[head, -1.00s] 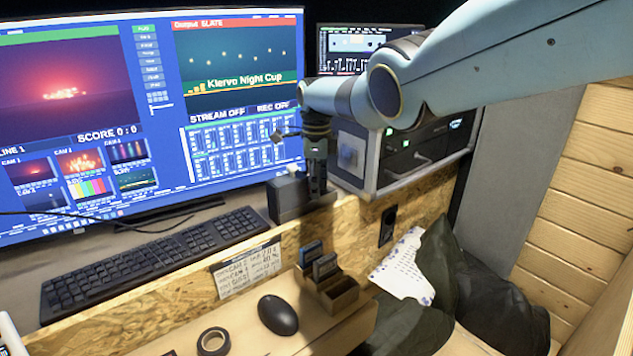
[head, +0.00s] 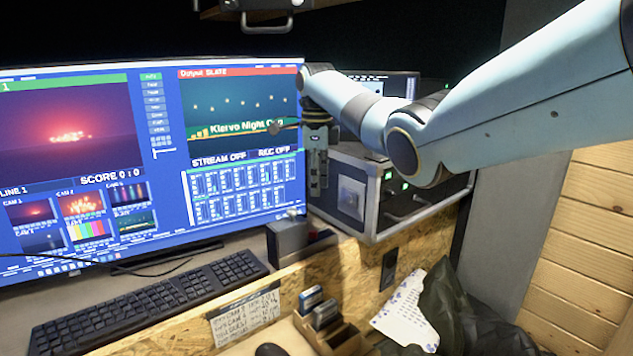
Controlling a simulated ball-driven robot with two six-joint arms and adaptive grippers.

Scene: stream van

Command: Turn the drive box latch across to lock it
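A small dark grey box (head: 288,236) stands on the desk ledge below the monitor's right edge, with a bit of red at its right side. It may be the drive box; I cannot make out a latch on it. My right gripper (head: 317,185) hangs downward above and slightly right of this box, apart from it in the picture. It is in front of the monitor's right edge and beside the equipment case. Its fingers are dark and seen edge-on, so I cannot tell whether they are open or shut. Nothing is visibly held. My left gripper is not in view.
The equipment case (head: 368,222), with a square plate on its side, stands right of the gripper. The monitor (head: 165,140) is behind, the keyboard (head: 140,300) at left. A wooden holder with cards (head: 335,338) sits below. A shelf hangs at the top.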

